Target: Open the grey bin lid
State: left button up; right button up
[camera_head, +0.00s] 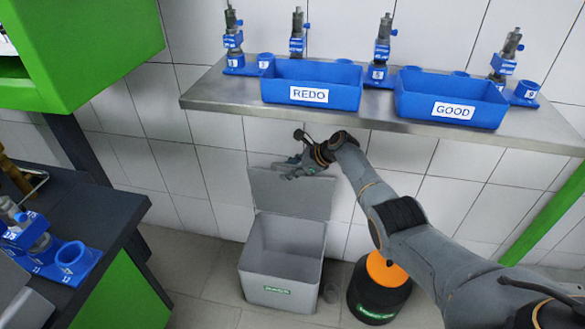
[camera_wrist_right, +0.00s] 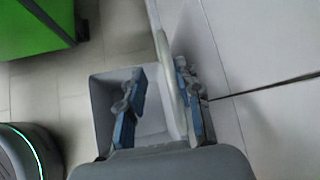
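The grey bin (camera_head: 283,285) stands on the floor against the tiled wall, its inside exposed. Its grey lid (camera_head: 290,193) stands upright at the back of the bin, raised open. My right gripper (camera_head: 297,168) is at the lid's top edge. In the right wrist view its two blue-grey fingers (camera_wrist_right: 160,108) are wide apart, with the thin lid edge (camera_wrist_right: 166,70) running between them, nearer the right finger. Whether a finger touches the lid I cannot tell. The bin's opening (camera_wrist_right: 150,115) shows below and behind the fingers. My left gripper is not in view.
A black and orange round container (camera_head: 380,285) stands right of the bin. Above, a metal shelf (camera_head: 225,97) carries blue REDO (camera_head: 312,95) and GOOD (camera_head: 452,110) trays and several pumps in blue holders. A dark table (camera_head: 110,205) with green panels is at left.

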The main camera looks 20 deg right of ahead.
jog(key=v, duration=1.2)
dwell(0.4)
